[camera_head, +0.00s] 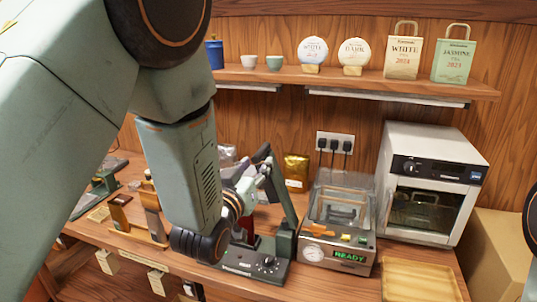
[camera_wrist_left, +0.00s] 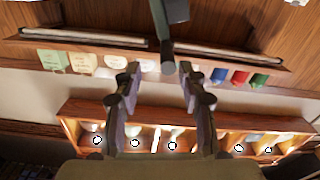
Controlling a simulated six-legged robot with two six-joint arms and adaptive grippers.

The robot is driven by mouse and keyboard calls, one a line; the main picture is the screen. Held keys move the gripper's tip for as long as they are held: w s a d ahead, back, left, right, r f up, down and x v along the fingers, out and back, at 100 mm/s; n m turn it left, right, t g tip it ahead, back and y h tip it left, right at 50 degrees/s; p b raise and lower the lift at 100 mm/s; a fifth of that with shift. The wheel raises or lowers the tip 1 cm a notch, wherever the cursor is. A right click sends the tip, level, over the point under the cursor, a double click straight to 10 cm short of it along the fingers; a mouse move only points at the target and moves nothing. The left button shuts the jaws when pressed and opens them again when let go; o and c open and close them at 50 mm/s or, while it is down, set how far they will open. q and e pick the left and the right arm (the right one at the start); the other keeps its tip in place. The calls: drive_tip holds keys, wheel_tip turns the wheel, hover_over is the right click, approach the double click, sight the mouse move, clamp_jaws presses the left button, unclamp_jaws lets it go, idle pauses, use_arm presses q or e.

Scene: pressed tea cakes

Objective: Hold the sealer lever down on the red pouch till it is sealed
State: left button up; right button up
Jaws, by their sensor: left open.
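The impulse sealer (camera_head: 250,266) is a dark green machine with dials on the front of the bench, partly hidden by my left arm. Its lever (camera_head: 281,200) stands raised and slanted. My left gripper (camera_head: 264,158) is open beside the upper part of the lever. In the left wrist view a dark green bar, which looks like the lever (camera_wrist_left: 167,35), reaches between the open left fingertips (camera_wrist_left: 159,68); contact cannot be told. Only a small patch of red shows behind my left wrist, perhaps the red pouch, mostly hidden.
A vacuum machine (camera_head: 339,258) reading READY stands right of the sealer, with a white oven (camera_head: 430,185) behind it. A gold pouch (camera_head: 297,168) stands at the back. A wooden tray (camera_head: 420,266) lies at front right. The wall shelf (camera_head: 400,87) holds tea cakes and bags.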

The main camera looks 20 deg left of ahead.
sight(261, 151)
use_arm(q)
drive_tip(key=w, duration=0.1)
drive_tip(key=w+a, duration=0.1)
drive_tip(key=w, duration=0.1)
drive_tip(key=shift+w+a+p, duration=0.2)
drive_tip(key=shift+a+p, duration=0.05)
drive_tip(key=shift+p, duration=0.15)
drive_tip(key=w, duration=0.1)
drive_tip(key=w+d, duration=0.1)
drive_tip(key=w, duration=0.1)
drive_tip(key=shift+p, duration=0.3)
drive_tip(key=shift+w+f, duration=0.1)
drive_tip(key=shift+w, duration=0.45)
drive_tip(key=shift+w+a, duration=0.1)
drive_tip(key=shift+a, duration=0.2)
drive_tip(key=shift+d, duration=0.15)
drive_tip(key=shift+c, duration=0.8)
drive_tip(key=shift+d, duration=0.2)
drive_tip(key=c, duration=0.3)
drive_tip(key=shift+a, duration=0.3)
clamp_jaws()
drive_tip(key=shift+d, duration=0.1)
use_arm(e)
drive_tip(key=shift+w+a+r, duration=0.1)
drive_tip(key=shift+a+r, duration=0.1)
drive_tip(key=shift+r, duration=0.25)
drive_tip(key=shift+a+r, duration=0.2)
drive_tip(key=shift+r, duration=0.25)
